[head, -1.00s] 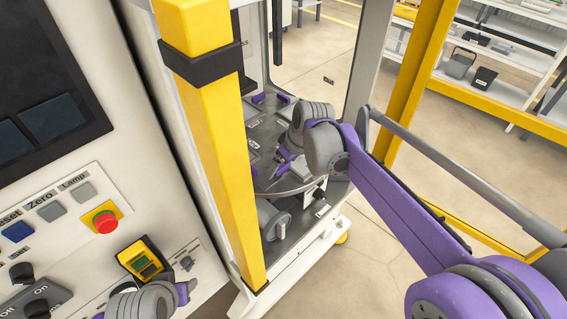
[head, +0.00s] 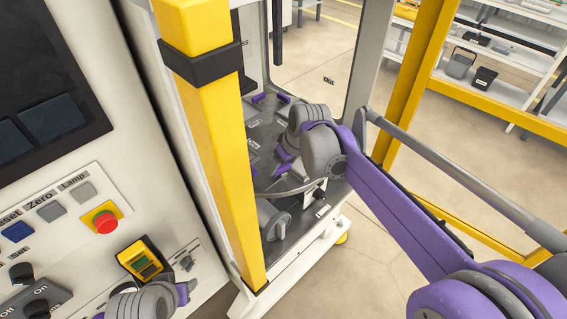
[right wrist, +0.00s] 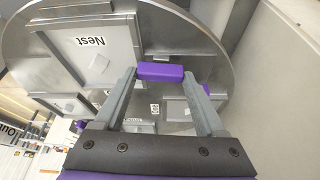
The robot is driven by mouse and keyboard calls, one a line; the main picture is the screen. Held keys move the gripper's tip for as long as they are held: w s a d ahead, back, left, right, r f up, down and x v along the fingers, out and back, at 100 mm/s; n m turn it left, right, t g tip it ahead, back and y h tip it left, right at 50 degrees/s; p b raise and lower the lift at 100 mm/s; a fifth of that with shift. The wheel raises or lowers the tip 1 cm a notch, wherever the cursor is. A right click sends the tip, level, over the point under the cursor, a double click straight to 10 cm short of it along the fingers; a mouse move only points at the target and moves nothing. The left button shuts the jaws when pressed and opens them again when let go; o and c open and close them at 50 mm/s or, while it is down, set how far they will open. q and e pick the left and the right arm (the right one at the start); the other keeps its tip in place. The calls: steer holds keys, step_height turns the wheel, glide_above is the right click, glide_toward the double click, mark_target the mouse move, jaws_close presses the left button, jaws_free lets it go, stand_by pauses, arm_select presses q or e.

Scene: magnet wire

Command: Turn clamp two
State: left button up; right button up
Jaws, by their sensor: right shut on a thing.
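A purple clamp handle (right wrist: 160,72) sits between the two grey fingers of my right gripper (right wrist: 161,78), and the gripper is shut on it. The clamp is on a round metal plate (right wrist: 185,35) with a label reading "Nest". I cannot read a number on this clamp. In the head view my right gripper (head: 278,165) reaches down over the fixture behind the yellow post, and its fingertips are hard to make out. My left gripper (head: 186,293) is at the bottom, in front of the control panel, and its fingers are not clear.
A yellow post (head: 222,150) stands just left of my right gripper. More purple clamps (head: 258,98) are on the fixture. The panel at left has a red button (head: 105,222) and a yellow-framed switch (head: 140,260). Shelves (head: 500,60) stand at the far right.

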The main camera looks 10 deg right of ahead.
steer(key=m, duration=0.2)
steer(key=m+h, duration=0.1)
steer(key=m, duration=0.1)
steer(key=shift+a+t+h, duration=0.15)
steer(key=shift+t+h, duration=0.15)
steer(key=m+h, duration=0.1)
steer(key=m, duration=0.3)
steer(key=shift+a, duration=0.1)
steer(key=m+h, duration=0.2)
steer(key=m, duration=0.2)
steer(key=shift+w+a+g+p, duration=0.1)
steer(key=shift+g+p, duration=0.2)
steer(key=shift+g, duration=0.1)
arm_select(q)
steer(key=shift+w+r, duration=0.3)
steer(key=shift+r, duration=0.4)
arm_select(e)
steer(key=shift+m+g+h, duration=0.5)
steer(key=shift+m+g, duration=0.1)
steer(key=shift+m, duration=1.6)
steer(key=o, duration=1.3)
arm_select(q)
steer(key=shift+w+r+p, duration=0.15)
steer(key=shift+r+p, duration=0.25)
steer(key=shift+p, duration=0.05)
arm_select(e)
steer(key=v, duration=1)
steer(key=shift+a+r, duration=0.25)
steer(key=shift+r, duration=0.1)
